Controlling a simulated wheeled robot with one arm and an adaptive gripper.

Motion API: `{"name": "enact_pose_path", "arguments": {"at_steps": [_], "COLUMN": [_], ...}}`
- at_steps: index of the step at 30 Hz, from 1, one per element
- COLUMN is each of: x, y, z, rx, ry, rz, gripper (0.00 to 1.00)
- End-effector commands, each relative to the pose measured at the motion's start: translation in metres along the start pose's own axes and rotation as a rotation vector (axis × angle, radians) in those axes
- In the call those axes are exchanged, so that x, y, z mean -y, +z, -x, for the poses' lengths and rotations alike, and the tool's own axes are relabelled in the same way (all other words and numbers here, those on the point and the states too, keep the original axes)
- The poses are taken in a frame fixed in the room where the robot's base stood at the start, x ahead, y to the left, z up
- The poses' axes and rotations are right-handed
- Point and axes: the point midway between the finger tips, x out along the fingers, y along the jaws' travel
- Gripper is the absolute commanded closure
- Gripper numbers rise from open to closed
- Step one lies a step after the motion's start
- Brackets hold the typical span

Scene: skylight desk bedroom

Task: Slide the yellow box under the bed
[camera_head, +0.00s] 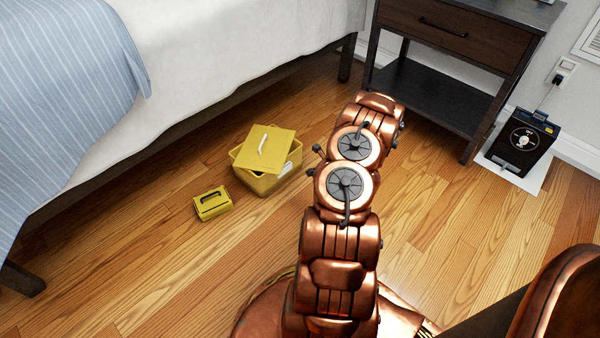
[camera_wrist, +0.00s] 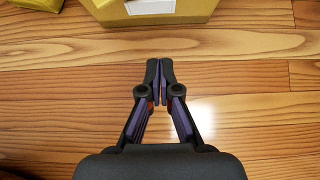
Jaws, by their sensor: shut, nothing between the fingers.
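A larger yellow box (camera_head: 262,178) stands on the wood floor beside the bed (camera_head: 190,122), with a yellow lid (camera_head: 264,149) with a white handle resting tilted over its top. In the wrist view the box (camera_wrist: 160,12) shows at the top edge with a white label. A smaller yellow box (camera_head: 213,204) with a dark handle lies on the floor to its left; what looks like its corner (camera_wrist: 25,5) shows in the wrist view's top left. My gripper (camera_wrist: 158,75) is shut and empty, low over the floor, apart from the larger box. In the head view my arm hides it.
A dark nightstand (camera_head: 440,85) stands at the back right. Right of it, a black device (camera_head: 522,140) sits on a white sheet by the wall. Bed legs stand at lower left (camera_head: 20,280) and beside the nightstand (camera_head: 345,65). The floor between them along the bed is mostly clear.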

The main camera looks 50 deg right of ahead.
Motion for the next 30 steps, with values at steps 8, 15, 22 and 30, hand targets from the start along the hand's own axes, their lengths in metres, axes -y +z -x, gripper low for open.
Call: {"name": "enact_pose_path", "arguments": {"at_steps": [8, 15, 22, 30], "x": [0.0, -0.001, -0.002, -0.001], "y": [-0.002, -0.001, -0.001, 0.018], "z": [-0.036, -0.068, -0.098, -0.114], "rx": [0.0, 0.0, 0.0, 0.002], "ry": [0.002, 0.003, 0.003, 0.002], "rz": [0.005, 0.005, 0.004, 0.006], "gripper": [1.0, 1.0, 1.0, 1.0]}}
